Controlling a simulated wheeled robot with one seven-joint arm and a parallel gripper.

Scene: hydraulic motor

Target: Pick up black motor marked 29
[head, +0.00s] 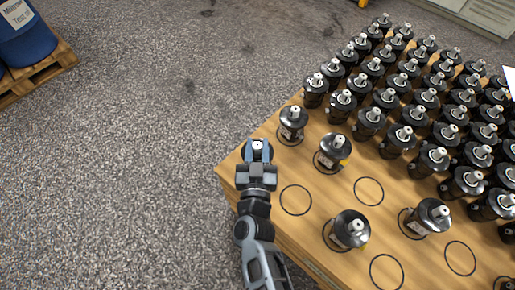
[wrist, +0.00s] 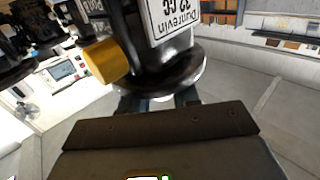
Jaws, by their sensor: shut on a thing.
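My gripper (head: 257,168) is at the near left corner of the wooden table and is shut on a black motor. Only the shaft and top of this held motor (head: 258,146) show beyond the jaws in the head view. In the wrist view the held motor (wrist: 150,62) fills the upper middle, with a white label (wrist: 172,18) upside down and a yellow cap (wrist: 105,60) on its side. My fingers (wrist: 160,101) reach it below its round flange. I cannot read a number 29 on it.
The wooden table (head: 325,250) carries many black motors in rows, dense toward the back right. Two motors stand close to my gripper's right, one (head: 292,125) nearer the back and one (head: 333,152). Empty circles (head: 296,200) mark the front. Open floor (head: 130,170) lies left; a pallet (head: 45,75) stands far left.

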